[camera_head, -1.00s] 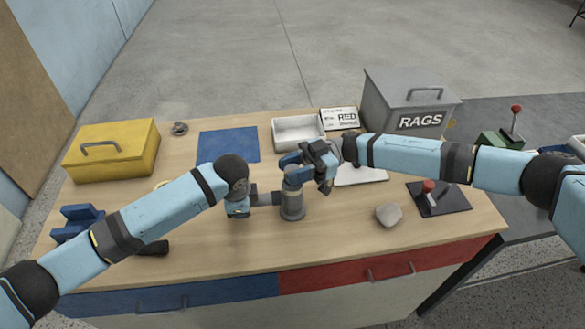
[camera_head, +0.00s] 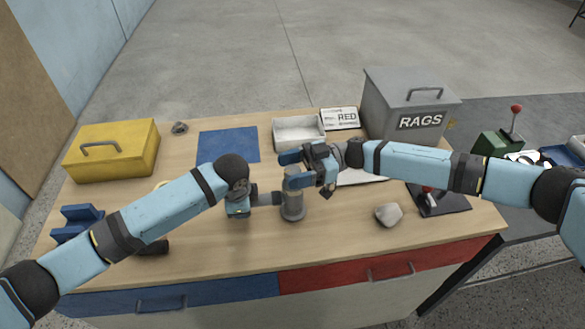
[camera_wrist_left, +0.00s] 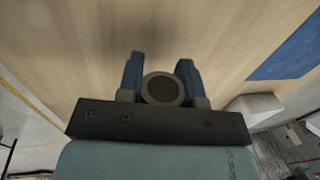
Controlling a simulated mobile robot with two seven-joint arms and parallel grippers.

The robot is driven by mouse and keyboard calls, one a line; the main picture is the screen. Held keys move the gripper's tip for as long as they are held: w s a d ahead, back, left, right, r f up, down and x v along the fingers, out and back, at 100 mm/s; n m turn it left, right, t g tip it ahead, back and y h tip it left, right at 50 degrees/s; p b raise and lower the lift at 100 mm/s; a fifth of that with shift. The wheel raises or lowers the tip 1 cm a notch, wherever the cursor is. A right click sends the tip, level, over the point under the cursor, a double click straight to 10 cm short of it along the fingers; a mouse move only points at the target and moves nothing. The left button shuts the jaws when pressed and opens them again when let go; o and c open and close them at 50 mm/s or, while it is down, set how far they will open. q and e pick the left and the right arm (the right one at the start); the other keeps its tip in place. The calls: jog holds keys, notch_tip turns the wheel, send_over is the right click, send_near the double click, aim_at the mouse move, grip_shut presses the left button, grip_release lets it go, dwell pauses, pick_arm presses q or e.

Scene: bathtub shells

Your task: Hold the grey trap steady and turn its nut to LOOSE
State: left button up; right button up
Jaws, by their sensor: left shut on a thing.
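The grey trap (camera_head: 293,208) stands upright on the workbench as a short cylinder with a side pipe pointing left. My left gripper (camera_head: 262,199) is shut on that side pipe. In the left wrist view the pipe's round end (camera_wrist_left: 163,89) sits between the two blue fingers. My right gripper (camera_head: 294,170) is at the top of the trap, its blue fingers on either side of the upper part. The nut is mostly hidden by these fingers, and I cannot tell whether they press on it. No LOOSE mark is readable.
A yellow toolbox (camera_head: 111,150) and blue mat (camera_head: 228,146) are at left.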

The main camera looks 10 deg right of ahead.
jog(key=shift+d, duration=0.1)
jog(key=v, duration=1.2)
pick_arm(q)
jog(key=o, duration=1.1)
